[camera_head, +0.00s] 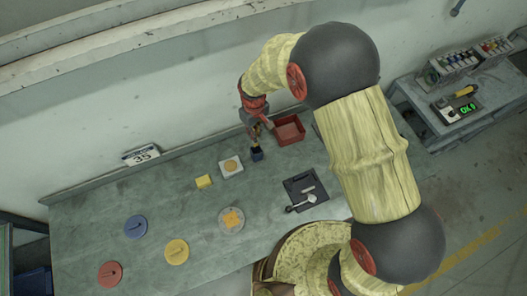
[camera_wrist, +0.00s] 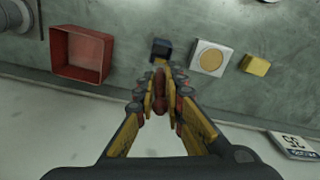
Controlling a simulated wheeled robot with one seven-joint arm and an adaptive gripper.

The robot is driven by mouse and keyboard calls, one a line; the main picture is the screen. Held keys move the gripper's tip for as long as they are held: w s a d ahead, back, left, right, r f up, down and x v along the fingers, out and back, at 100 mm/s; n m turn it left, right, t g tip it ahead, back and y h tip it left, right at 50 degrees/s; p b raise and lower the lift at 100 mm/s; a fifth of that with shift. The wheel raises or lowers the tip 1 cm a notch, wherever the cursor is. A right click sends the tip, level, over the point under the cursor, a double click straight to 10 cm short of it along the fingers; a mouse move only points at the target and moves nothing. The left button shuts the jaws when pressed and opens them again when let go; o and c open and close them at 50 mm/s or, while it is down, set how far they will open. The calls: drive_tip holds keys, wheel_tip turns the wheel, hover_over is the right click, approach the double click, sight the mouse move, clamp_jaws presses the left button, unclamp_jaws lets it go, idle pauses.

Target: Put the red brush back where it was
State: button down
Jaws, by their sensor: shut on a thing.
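My gripper (camera_head: 256,131) is above the back of the green-grey workbench, just behind a small dark blue holder (camera_head: 257,153). In the wrist view my gripper (camera_wrist: 161,92) is shut on a slim reddish thing, which I take for the red brush (camera_wrist: 159,77). Most of the brush is hidden by the fingers. The dark blue holder (camera_wrist: 161,48) stands just beyond the fingertips. I cannot tell whether the brush touches the holder or is inside it.
A red open bin (camera_head: 290,130) stands right of the holder. A white block with a tan disc (camera_head: 231,166) and a yellow block (camera_head: 204,181) are to its left. A dark tray (camera_head: 305,188) lies nearer the front. A number 35 sign (camera_head: 141,155) stands along the back edge.

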drive_tip(key=shift+d+f, duration=0.1)
drive_tip(key=shift+f, duration=0.05)
wheel_tip(320, 180, down, 6)
drive_tip(key=shift+r+p, duration=0.1)
drive_tip(key=shift+p, duration=0.35)
drive_tip(key=shift+s+f, duration=0.15)
drive_tip(key=shift+f, duration=1.8)
drive_tip(key=shift+f, duration=0.2)
drive_tip(key=c, duration=1.9)
unclamp_jaws()
drive_tip(key=shift+r, duration=0.2)
